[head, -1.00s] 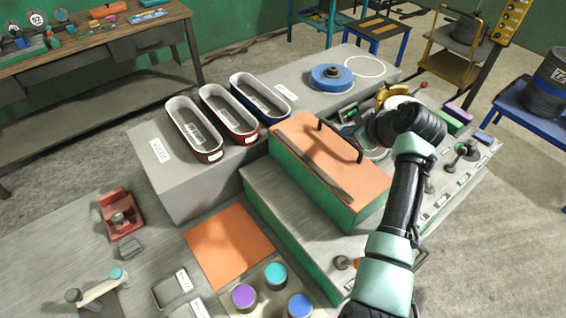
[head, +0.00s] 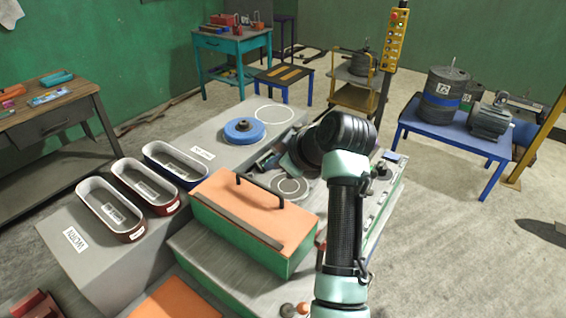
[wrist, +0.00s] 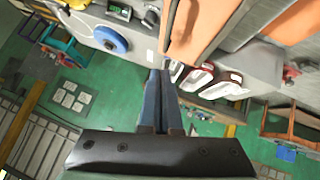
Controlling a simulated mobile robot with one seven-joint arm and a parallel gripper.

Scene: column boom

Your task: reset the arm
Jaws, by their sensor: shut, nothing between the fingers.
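My gripper shows in the wrist view (wrist: 160,75), with its two dark blue fingers together and nothing between them. It is clear of the surfaces below it. In the head view my arm rises from the bottom and bends at a dark joint; the arm hides the gripper there. The green box with an orange lid and a dark handle (head: 255,205) stands just left of my arm.
A blue disc (head: 243,131) lies on the grey block, beside several oblong trays (head: 112,212). A blue table (head: 420,130) with a drum (head: 443,95) stands at the right. A yellow-framed cart (head: 352,85) stands behind. The floor at right (head: 440,245) is clear.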

